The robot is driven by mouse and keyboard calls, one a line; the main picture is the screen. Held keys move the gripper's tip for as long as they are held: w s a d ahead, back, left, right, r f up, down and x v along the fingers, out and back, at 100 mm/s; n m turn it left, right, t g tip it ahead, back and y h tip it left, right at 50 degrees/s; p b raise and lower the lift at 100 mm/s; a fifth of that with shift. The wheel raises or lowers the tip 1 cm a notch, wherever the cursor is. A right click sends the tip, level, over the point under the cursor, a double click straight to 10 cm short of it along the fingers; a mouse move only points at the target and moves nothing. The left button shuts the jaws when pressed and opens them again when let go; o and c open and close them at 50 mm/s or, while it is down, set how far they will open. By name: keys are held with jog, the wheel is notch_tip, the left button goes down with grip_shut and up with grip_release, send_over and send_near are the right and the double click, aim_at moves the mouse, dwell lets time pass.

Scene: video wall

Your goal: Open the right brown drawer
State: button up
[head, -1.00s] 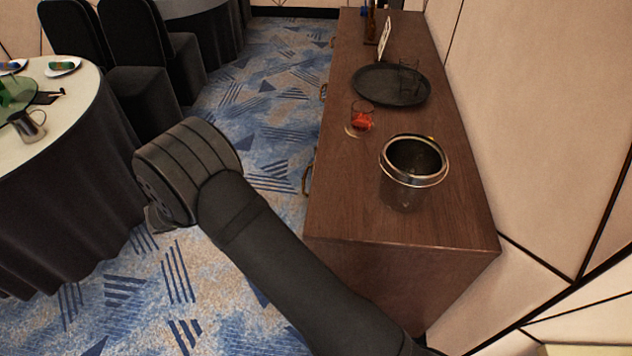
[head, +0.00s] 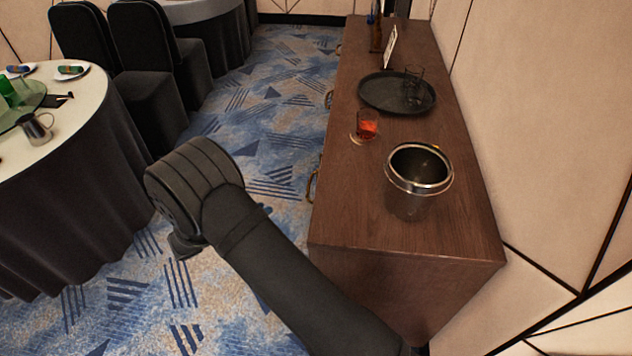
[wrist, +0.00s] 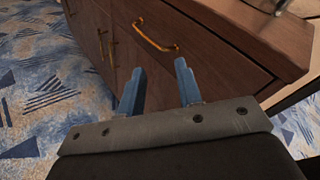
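The brown wooden cabinet (head: 335,215) stands along the wall, its drawer side facing left in the head view. In the wrist view the near, right drawer (wrist: 215,65) looks shut, with a curved brass handle (wrist: 155,38) on its front. That handle also shows edge-on in the head view (head: 312,187). In the wrist view my gripper (wrist: 158,75) is open, its two blue fingers apart and nothing between them. The fingertips appear just below the handle in the picture, apart from it. In the head view my arm hides the gripper fingers.
On the cabinet top stand a metal-rimmed bucket (head: 418,180), a glass of red drink (head: 366,125) and a dark round tray (head: 395,95). A round table with a dark cloth (head: 75,190) stands left. Patterned carpet (head: 275,130) lies clear between table and cabinet.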

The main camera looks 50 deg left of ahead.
jog(key=w+d+f+n+t+y, duration=0.1)
jog(key=w+d+f+n+y, duration=0.15)
jog(key=n, duration=0.55)
jog(key=w+d+f+n+y, duration=0.1)
jog(key=f+n+y, duration=0.25)
jog(key=n, duration=0.65)
send_near(309, 186)
jog(key=shift+y, duration=0.3)
jog(key=x, duration=1)
jog(key=shift+d+f, duration=0.1)
jog(key=shift+f, duration=0.25)
grip_shut()
